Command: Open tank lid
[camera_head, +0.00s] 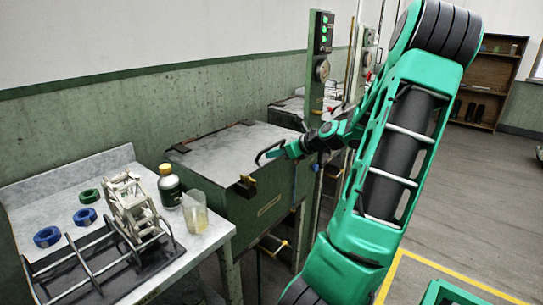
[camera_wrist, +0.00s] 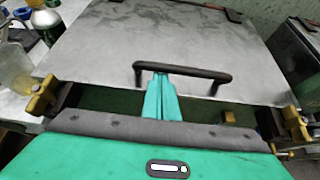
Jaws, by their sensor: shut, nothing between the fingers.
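The tank (camera_head: 252,205) is a green box against the wall, and its grey lid (camera_head: 225,152) lies flat on top, seemingly closed. The lid also fills the upper wrist view (camera_wrist: 175,35). A black bar handle (camera_wrist: 205,74) stands at the lid's near edge; it also shows in the head view (camera_head: 268,152). My gripper (camera_wrist: 159,80) is shut and empty, its teal fingertips reaching to the handle left of its middle. It also shows in the head view (camera_head: 287,151). Whether the fingers touch the handle, I cannot tell.
Brass latches sit at the tank's left (camera_wrist: 42,96) and right (camera_wrist: 296,124) front corners. Left of the tank, a table (camera_head: 190,245) holds a bottle (camera_head: 169,186), a glass beaker (camera_head: 195,212), blue and green rings and a rack. A green control post (camera_head: 320,65) stands behind.

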